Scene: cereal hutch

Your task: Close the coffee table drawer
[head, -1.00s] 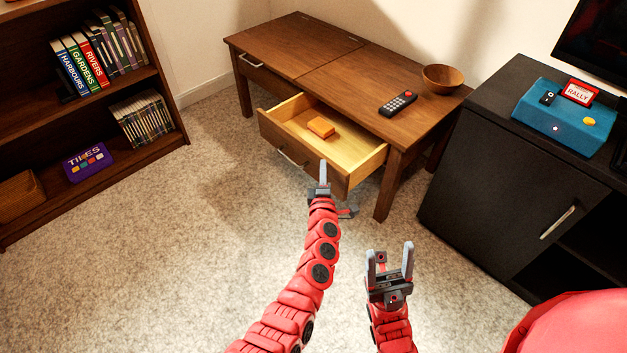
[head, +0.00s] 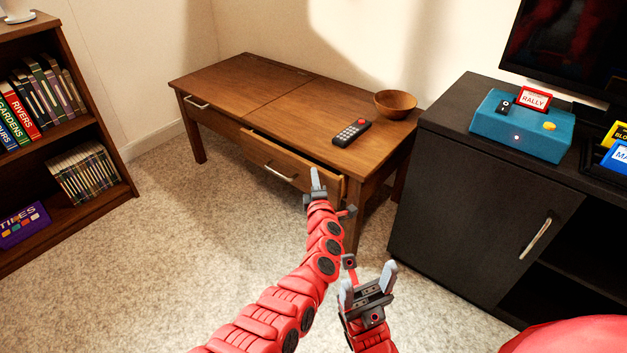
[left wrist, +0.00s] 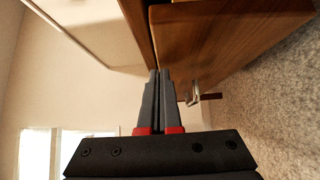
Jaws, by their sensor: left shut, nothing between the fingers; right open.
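The wooden coffee table (head: 290,107) stands against the back wall. Its right drawer (head: 262,150) sticks out only slightly, with a thin gap at its top edge; its inside is hardly visible. The drawer has a metal handle (head: 281,172). My left gripper (head: 316,180) is shut and empty, its fingertips at the right part of the drawer front. In the left wrist view the shut fingers (left wrist: 158,95) reach up to the wooden drawer front (left wrist: 205,45); contact is hard to tell. My right gripper (head: 367,280) is open and empty, low in front of the table.
A remote (head: 352,132) and a wooden bowl (head: 395,103) are on the tabletop. A black cabinet (head: 490,190) with a blue console (head: 520,130) stands to the right. A bookshelf (head: 75,130) is at the left. The carpet (head: 180,240) between is clear.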

